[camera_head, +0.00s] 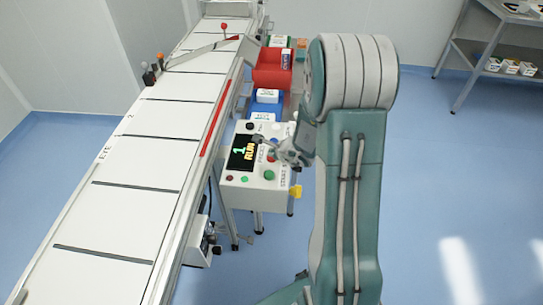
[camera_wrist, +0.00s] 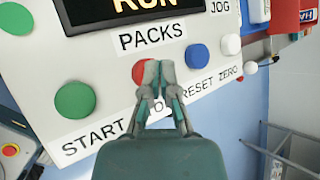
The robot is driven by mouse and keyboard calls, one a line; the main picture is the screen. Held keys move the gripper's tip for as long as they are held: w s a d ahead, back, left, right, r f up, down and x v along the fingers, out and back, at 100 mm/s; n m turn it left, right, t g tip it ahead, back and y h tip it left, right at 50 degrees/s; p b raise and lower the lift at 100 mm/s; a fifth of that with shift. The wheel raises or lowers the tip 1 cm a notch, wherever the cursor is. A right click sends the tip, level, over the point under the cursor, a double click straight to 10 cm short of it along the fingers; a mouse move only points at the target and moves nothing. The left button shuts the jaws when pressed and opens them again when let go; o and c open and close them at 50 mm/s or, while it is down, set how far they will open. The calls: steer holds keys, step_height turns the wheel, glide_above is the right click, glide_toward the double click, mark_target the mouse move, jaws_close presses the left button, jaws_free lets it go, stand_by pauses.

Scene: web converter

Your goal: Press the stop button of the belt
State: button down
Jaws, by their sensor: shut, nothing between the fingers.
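The stop button (camera_wrist: 139,73) is the red round button in the wrist view, partly hidden behind my fingertips, with its label mostly covered by my fingers. My gripper (camera_wrist: 153,72) is shut and empty, its tips overlapping the button's right side; I cannot tell whether they touch it. The control panel (camera_wrist: 115,80) is white, with a green start button (camera_wrist: 75,100) to the left and a blue reset button (camera_wrist: 197,57) to the right. In the head view my gripper (camera_head: 262,143) is over the panel (camera_head: 241,192), whose display (camera_head: 243,152) reads "1 RUN".
The belt (camera_head: 130,188) runs along the panel's left side. A white button (camera_wrist: 250,68) sits above the zero label. Red (camera_head: 270,76) and blue (camera_head: 262,108) bins stand behind the panel. A shelf rack (camera_head: 490,50) is at the far right, with open blue floor before it.

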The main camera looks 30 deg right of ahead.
steer(key=shift+f, duration=0.45)
stand_by(0.5)
steer(key=shift+r, duration=0.1)
steer(key=shift+d+r, duration=0.15)
steer(key=shift+r, duration=0.8)
steer(key=shift+r, duration=2.5)
